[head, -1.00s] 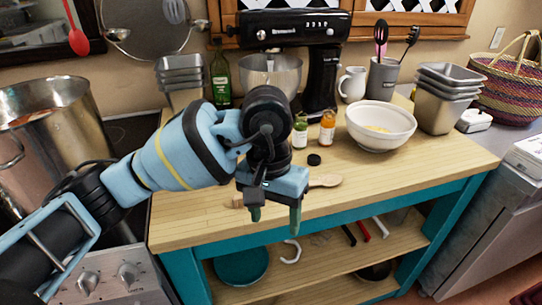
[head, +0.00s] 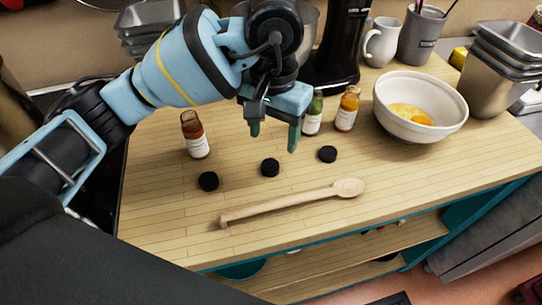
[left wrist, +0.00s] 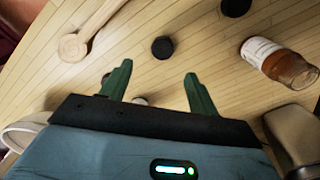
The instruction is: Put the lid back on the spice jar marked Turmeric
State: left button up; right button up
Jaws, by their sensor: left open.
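Three open spice jars stand upright on the wooden worktop: a red-brown one (head: 196,137) at left, a green one (head: 312,116) and an orange-yellow one (head: 347,109) side by side at right. Their labels are too small to read, so I cannot confirm which is Turmeric. Three black lids lie loose: a left lid (head: 208,181), a middle lid (head: 270,167) and a right lid (head: 327,154). My left gripper (head: 273,142) is open and empty above the worktop, near the middle lid. The left wrist view shows the middle lid (left wrist: 162,47) beyond its fingertips (left wrist: 156,72) and the red-brown jar (left wrist: 280,62).
A wooden spoon (head: 290,203) lies in front of the lids. A white bowl (head: 400,122) with yellow contents stands right of the jars. A mug (head: 381,42), a utensil holder (head: 421,36) and metal containers (head: 490,75) stand behind. The left front worktop is clear.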

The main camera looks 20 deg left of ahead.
aim_at(270, 167)
pick_arm(q)
jog(key=shift+s, duration=0.15)
jog(key=shift+f, duration=1.25)
pick_arm(e)
jog(key=shift+s+d, duration=0.1)
jog(key=shift+s, duration=0.1)
jog(key=shift+w, duration=0.1)
